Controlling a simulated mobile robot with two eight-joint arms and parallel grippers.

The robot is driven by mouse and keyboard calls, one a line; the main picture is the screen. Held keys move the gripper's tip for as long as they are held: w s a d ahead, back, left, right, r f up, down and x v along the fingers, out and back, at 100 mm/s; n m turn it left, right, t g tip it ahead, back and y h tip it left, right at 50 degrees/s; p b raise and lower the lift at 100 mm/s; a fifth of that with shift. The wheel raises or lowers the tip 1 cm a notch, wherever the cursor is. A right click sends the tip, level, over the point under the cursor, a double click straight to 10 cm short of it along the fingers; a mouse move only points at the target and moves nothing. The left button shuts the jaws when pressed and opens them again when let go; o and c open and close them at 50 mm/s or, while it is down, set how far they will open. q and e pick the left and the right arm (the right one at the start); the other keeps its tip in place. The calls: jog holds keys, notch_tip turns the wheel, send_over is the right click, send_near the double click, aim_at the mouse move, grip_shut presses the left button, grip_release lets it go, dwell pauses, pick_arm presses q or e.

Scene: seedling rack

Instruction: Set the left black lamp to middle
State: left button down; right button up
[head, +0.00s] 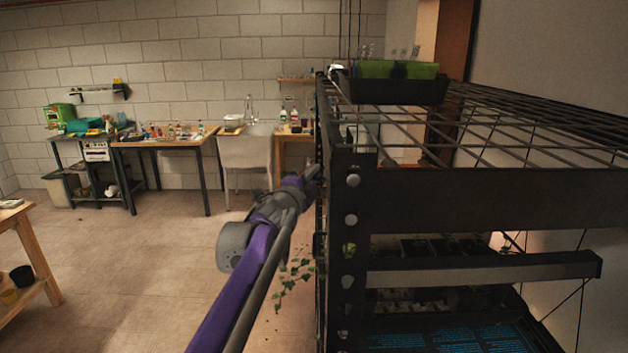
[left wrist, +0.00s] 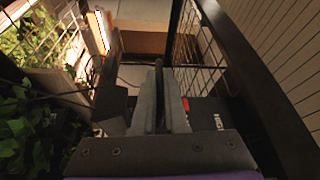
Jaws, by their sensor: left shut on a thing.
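In the head view my left gripper (head: 312,174) is at the left upright of the black rack (head: 480,198), below its wire top. In the left wrist view its fingers (left wrist: 160,100) are close together on a thin dark part (left wrist: 158,72), mostly hidden between them. I cannot tell whether this part belongs to the left black lamp. A bright lit strip (left wrist: 97,33) shows at the upper left of the wrist view, beside leaves. In the head view a long dark bar (head: 490,269) crosses the rack below the top beam; I cannot tell whether it is a lamp. My right gripper is not in view.
A black planter (head: 398,91) stands on the rack's top. Green plants (left wrist: 30,130) crowd the left of the wrist view, and a trailing plant (head: 292,280) hangs left of the rack. A wooden workbench (head: 165,142) stands by the back wall. The floor left of the rack is open.

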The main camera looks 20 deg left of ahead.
pick_arm(q)
jog(key=c, duration=1)
grip_release()
jog(key=shift+f, duration=0.15)
jog(key=shift+o, duration=0.2)
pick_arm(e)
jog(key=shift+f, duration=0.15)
pick_arm(q)
jog(key=s+a+b, duration=0.1)
jog(key=s+b, duration=0.1)
jog(key=s, duration=0.8)
jog(key=shift+s+f, duration=0.35)
jog(key=shift+s, duration=0.05)
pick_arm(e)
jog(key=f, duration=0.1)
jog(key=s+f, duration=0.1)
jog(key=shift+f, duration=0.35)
pick_arm(q)
jog(key=shift+a, duration=0.1)
